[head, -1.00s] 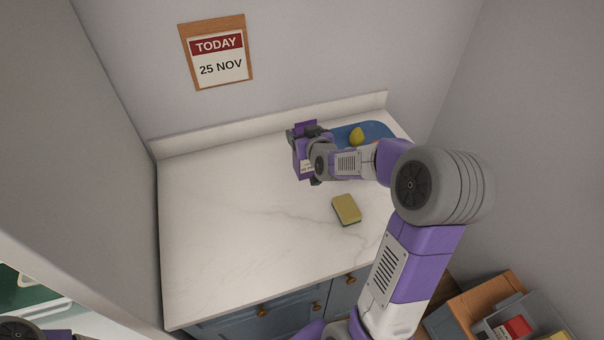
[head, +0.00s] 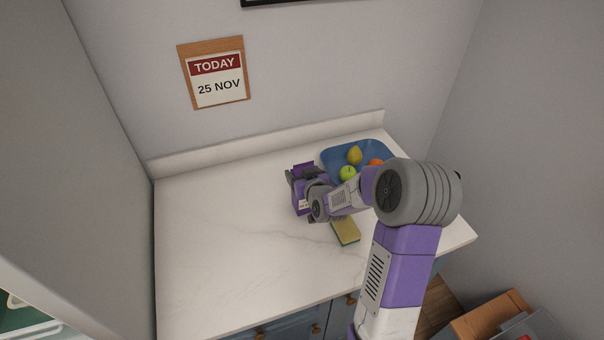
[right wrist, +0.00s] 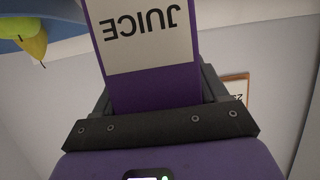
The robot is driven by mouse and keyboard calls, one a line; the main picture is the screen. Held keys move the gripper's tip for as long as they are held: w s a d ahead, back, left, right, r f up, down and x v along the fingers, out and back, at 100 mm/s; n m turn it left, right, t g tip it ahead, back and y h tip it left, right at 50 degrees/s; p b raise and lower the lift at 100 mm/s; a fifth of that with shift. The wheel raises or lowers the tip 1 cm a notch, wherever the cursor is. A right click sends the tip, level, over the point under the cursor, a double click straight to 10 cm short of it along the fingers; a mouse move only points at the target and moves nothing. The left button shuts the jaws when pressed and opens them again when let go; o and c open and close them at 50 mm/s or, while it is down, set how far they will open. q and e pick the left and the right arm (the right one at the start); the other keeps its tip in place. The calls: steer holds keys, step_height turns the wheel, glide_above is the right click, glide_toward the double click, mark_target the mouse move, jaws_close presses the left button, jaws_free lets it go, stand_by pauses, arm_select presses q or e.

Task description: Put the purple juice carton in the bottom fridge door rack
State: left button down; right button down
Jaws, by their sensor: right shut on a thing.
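The purple juice carton (head: 303,168) is above the white counter in the head view, mostly hidden by my gripper. My right gripper (head: 301,190) is shut on it. In the right wrist view the carton (right wrist: 155,88) stands between the two dark fingers, its white "JUICE" label appearing upside down. Whether its base touches the counter I cannot tell. My left gripper is not in view.
A blue tray (head: 333,155) with a yellow pear, a green apple and an orange fruit is at the counter's back right. A yellow-green sponge (head: 346,233) lies just in front of my right gripper. The counter's left half (head: 215,240) is clear.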

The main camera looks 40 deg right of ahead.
steer(key=shift+c, duration=2.4)
jaws_free()
steer(key=shift+f, duration=0.2)
steer(key=o, duration=0.4)
steer(key=shift+r, duration=0.1)
steer(key=shift+o, duration=0.2)
